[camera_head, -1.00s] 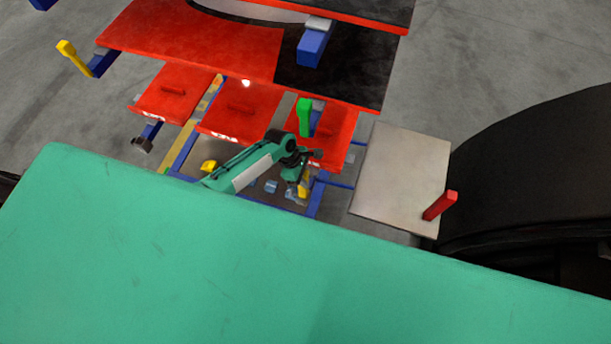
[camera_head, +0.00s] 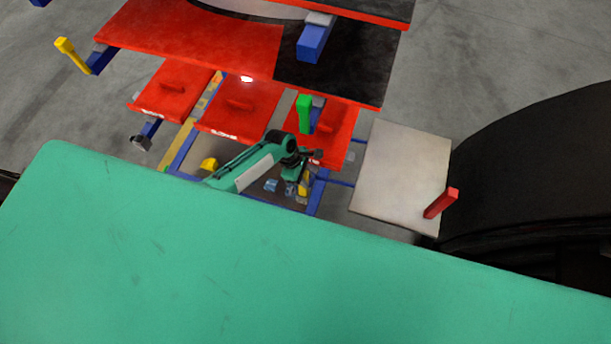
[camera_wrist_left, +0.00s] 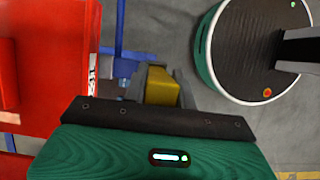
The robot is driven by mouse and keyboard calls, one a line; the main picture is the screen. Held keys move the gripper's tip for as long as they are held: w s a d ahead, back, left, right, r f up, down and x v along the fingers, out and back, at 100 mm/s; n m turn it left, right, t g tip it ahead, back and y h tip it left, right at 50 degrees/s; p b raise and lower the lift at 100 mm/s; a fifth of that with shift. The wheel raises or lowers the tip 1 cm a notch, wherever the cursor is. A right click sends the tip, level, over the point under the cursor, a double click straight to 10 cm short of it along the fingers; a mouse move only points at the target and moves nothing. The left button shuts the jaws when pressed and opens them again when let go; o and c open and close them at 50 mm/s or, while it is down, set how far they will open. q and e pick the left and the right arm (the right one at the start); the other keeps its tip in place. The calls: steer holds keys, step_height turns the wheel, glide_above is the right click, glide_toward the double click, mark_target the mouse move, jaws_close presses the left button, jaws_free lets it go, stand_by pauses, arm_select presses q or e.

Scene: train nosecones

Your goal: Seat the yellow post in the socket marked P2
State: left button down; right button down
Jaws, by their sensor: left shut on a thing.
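My left gripper (camera_head: 303,172) is low over the blue-framed cart, just in front of the right red bin. It is shut on a yellow post (camera_wrist_left: 162,88), which shows between the fingers in the left wrist view. In the head view only a small yellow piece of the post (camera_head: 304,184) shows, below the gripper. Another yellow post (camera_head: 72,56) stands on a blue bar at the far left. A green post (camera_head: 304,114) stands by the right red bin, and a red post (camera_head: 440,203) by the pale plate. I cannot read a P2 mark. My right gripper is not in view.
Red bins (camera_head: 238,108) line the cart below a red and black panel (camera_head: 200,38). A yellow piece (camera_head: 209,164) lies left of my arm. The pale plate (camera_head: 402,172) and a large black rounded body (camera_head: 545,175) are on the right.

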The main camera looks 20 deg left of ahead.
arm_select(q)
steer(key=shift+f, duration=0.65)
steer(key=c, duration=1.1)
jaws_free()
steer(key=shift+o, duration=0.2)
steer(key=shift+r, duration=0.1)
steer(key=v, duration=0.7)
steer(key=shift+r+b, duration=0.2)
steer(key=shift+b, duration=0.2)
steer(key=shift+a, duration=0.1)
